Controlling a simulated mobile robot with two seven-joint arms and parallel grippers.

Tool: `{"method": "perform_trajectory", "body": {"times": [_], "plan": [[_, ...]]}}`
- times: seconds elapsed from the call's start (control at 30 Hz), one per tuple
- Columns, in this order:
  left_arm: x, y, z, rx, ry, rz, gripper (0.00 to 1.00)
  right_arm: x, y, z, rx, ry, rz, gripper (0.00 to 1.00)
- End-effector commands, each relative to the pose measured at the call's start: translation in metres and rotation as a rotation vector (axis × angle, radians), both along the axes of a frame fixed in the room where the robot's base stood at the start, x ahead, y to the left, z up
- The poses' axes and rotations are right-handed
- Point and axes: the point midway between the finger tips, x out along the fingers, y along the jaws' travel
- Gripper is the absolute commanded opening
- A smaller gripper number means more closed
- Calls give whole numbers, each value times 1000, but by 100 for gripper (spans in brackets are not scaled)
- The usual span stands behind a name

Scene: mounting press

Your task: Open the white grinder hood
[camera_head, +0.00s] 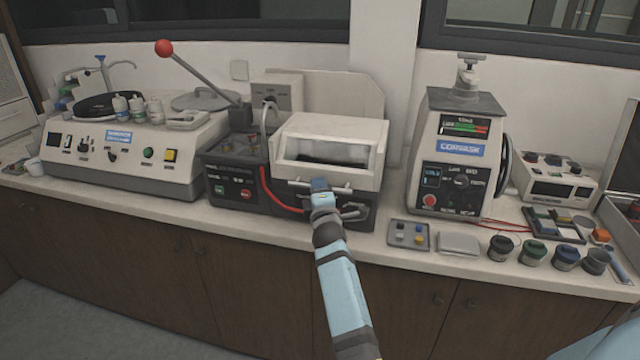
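The white grinder hood (345,127) sits on the dark grinder unit in the middle of the bench. It looks lowered, with a clear window in its sloping front. A thin silver handle bar (342,189) runs along its lower front edge. My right gripper (319,184) is at this bar, left of the hood's middle, and overlaps it in the picture. Its fingers are hidden behind its own body, so I cannot tell whether they grip the bar. My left gripper is not in view.
A control box (232,180) with a red-knobbed lever (200,75) adjoins the hood on the left. A red hose (275,194) curves below it. A tall white machine (450,160) stands to the right. A small tray (408,244) and several jars line the front edge.

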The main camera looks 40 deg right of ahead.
Motion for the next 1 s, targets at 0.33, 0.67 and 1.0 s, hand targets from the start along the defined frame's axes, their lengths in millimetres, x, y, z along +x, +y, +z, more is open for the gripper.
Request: {"method": "perform_trajectory", "body": {"times": [0.33,0.67,1.0], "plan": [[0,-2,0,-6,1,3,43,0,1,1,-1,0,-1,24],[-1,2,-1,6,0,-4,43,0,1,1,-1,0,-1,0],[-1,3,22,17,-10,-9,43,2,-1,21,30,28,-1,0]]}}
